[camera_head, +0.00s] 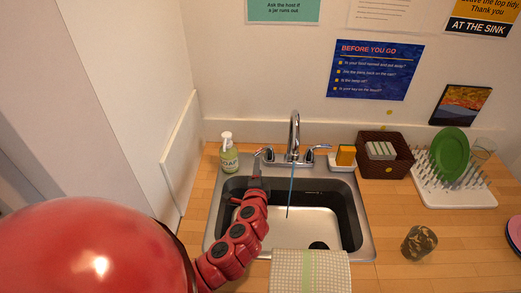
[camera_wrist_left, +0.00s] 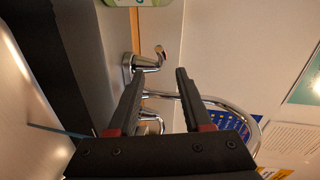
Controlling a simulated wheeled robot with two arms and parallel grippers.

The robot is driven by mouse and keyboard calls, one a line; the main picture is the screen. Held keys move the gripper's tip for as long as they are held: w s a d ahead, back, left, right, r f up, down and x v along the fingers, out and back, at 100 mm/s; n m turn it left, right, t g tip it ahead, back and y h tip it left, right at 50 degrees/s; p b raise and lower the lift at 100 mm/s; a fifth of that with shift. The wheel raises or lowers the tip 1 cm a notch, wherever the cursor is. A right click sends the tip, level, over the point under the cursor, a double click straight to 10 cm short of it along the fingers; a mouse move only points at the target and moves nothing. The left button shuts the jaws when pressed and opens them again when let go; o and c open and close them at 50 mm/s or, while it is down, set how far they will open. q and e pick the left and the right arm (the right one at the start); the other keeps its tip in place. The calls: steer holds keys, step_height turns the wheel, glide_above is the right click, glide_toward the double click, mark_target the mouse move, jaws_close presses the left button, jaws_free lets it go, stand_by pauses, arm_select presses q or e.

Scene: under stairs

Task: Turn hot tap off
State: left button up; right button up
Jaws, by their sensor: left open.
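The chrome tap (camera_head: 294,132) stands behind the sink. A thin blue stream of water (camera_head: 291,190) falls from its spout into the basin. Its left handle (camera_head: 266,154) is beside my left gripper (camera_head: 257,168), and its right handle (camera_head: 319,148) is apart from it. No hot or cold mark is readable. In the left wrist view, my left gripper (camera_wrist_left: 160,78) is open with nothing between its fingers. A tap handle (camera_wrist_left: 150,61) lies just beyond the fingertips, and the curved spout (camera_wrist_left: 252,121) passes behind the right finger. My right gripper is not in view.
A soap bottle (camera_head: 229,154) stands left of the tap. A sponge (camera_head: 345,155), a brown basket (camera_head: 384,160) and a dish rack (camera_head: 455,185) are to the right. A cloth (camera_head: 310,274) hangs over the sink's front edge. A patterned glass (camera_head: 418,243) stands on the counter.

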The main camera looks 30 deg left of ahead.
mark_target(260, 152)
arm_select(q)
steer(key=p+x, duration=0.2)
steer(key=x, duration=0.6)
steer(key=shift+w+a+r, duration=0.1)
steer(key=shift+w+a, duration=0.15)
steer(key=shift+w, duration=0.05)
steer(key=shift+x, duration=0.85)
steer(key=shift+d, duration=0.1)
steer(key=shift+c, duration=0.2)
jaws_close()
